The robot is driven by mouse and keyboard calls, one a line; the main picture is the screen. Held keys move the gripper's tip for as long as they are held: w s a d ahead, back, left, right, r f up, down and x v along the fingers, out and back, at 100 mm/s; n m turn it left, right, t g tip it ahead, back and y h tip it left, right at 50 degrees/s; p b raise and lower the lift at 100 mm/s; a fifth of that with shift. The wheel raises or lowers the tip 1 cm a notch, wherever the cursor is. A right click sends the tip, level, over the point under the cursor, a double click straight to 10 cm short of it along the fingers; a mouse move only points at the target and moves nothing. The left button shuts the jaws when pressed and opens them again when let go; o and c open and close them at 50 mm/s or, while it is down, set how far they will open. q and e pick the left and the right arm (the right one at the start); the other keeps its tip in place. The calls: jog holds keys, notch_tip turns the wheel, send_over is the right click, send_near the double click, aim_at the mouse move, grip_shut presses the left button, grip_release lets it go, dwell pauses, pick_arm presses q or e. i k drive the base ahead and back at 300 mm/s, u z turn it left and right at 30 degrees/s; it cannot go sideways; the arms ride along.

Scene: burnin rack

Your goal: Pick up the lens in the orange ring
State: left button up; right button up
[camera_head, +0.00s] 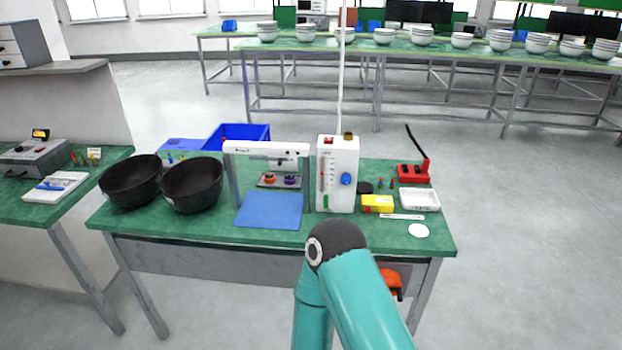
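A small lens in an orange ring (269,179) sits on a small dark holder under the white-topped frame (267,148) on the green bench. A similar piece in a purple ring (291,181) sits just to its right on the same holder. Both are small in view, so the glass itself is hard to make out. One of my teal arms reaches up from the bottom centre, its dark elbow in front of the bench's front edge. Neither gripper shows in this view.
A blue mat (269,211) lies before the frame. Two black bowls (193,185) and a blue bin (240,136) are left of it. A white device with gauge (337,175), yellow box (377,204), white tray (419,200) and red stand (413,173) are right.

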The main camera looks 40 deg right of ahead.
aim_at(268, 178)
jog(key=z, duration=0.5)
jog(key=i, duration=1)
